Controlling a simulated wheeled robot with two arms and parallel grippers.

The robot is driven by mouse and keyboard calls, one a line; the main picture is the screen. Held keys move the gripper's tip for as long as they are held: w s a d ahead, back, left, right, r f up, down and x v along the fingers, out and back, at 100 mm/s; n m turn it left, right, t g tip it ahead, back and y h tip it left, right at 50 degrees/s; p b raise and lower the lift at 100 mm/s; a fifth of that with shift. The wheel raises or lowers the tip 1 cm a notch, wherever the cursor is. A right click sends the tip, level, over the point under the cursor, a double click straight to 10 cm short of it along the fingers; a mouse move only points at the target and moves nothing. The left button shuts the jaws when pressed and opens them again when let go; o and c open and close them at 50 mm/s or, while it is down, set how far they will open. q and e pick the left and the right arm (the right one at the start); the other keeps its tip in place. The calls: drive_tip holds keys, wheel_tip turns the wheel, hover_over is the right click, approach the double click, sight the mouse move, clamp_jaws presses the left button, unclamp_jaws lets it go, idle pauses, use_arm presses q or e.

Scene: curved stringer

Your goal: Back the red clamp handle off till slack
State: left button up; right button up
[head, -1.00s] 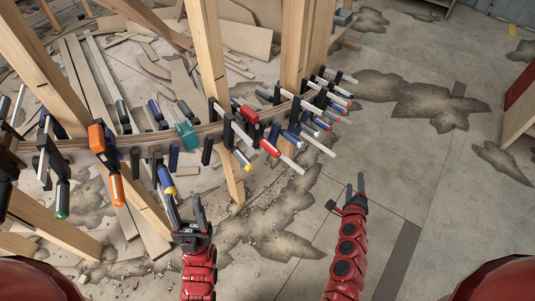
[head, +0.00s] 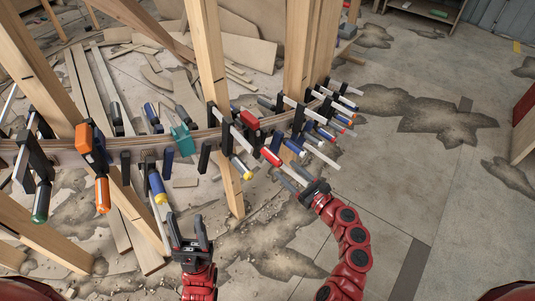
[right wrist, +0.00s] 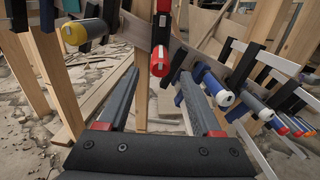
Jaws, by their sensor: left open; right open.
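The red clamp handle (head: 270,156) points down toward me from the curved wooden stringer (head: 75,156), below a red clamp body (head: 250,119). In the right wrist view the red handle (right wrist: 160,58) shows end-on, just beyond and between my fingertips. My right gripper (head: 288,181) is open and empty, close below the handle's end; the handle looks clear of both fingers. My left gripper (head: 187,222) is open and empty, low in front of the stringer and away from the red handle.
An orange clamp (head: 94,147) and a teal clamp (head: 183,139) sit further left. Wooden posts (head: 212,60) rise behind. Floor at right is clear.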

sight(258, 145)
drive_tip(key=b+x, duration=0.1)
drive_tip(key=x, duration=0.9)
drive_tip(key=shift+w+a, duration=0.1)
drive_tip(key=shift+w, duration=0.05)
drive_tip(key=shift+c, duration=0.3)
clamp_jaws()
